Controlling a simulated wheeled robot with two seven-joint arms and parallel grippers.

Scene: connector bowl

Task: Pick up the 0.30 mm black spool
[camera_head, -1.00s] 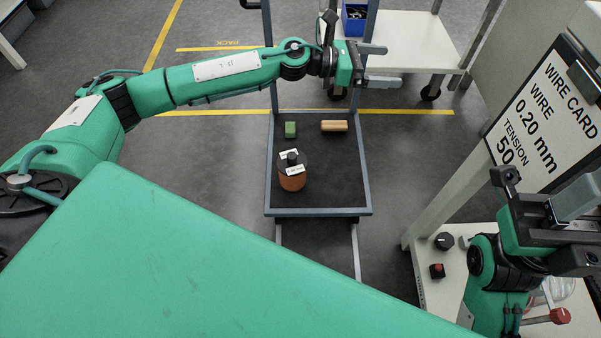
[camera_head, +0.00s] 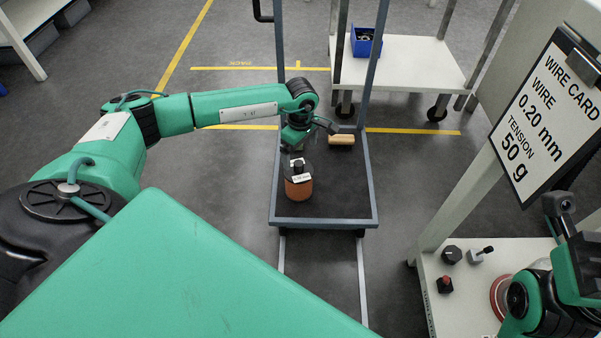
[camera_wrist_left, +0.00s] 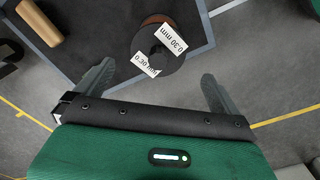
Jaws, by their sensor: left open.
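The 0.30 mm black spool (camera_head: 299,190) stands on the dark deck of a cart, with a black top, white labels and a copper-coloured body. My left gripper (camera_head: 297,150) is over its top in the head view, pointing down. In the left wrist view, the spool (camera_wrist_left: 173,63) lies beyond the gripper (camera_wrist_left: 157,82), whose two fingers are spread wide. A label there reads 0.30 mm. The fingers look apart from the spool and nothing is between them.
The cart (camera_head: 374,195) has a raised rim and tall side posts. A wooden block (camera_head: 342,139) lies behind the spool; it also shows in the left wrist view (camera_wrist_left: 38,22). A white bench (camera_head: 440,280) with knobs and a wire card (camera_head: 550,120) stand at right.

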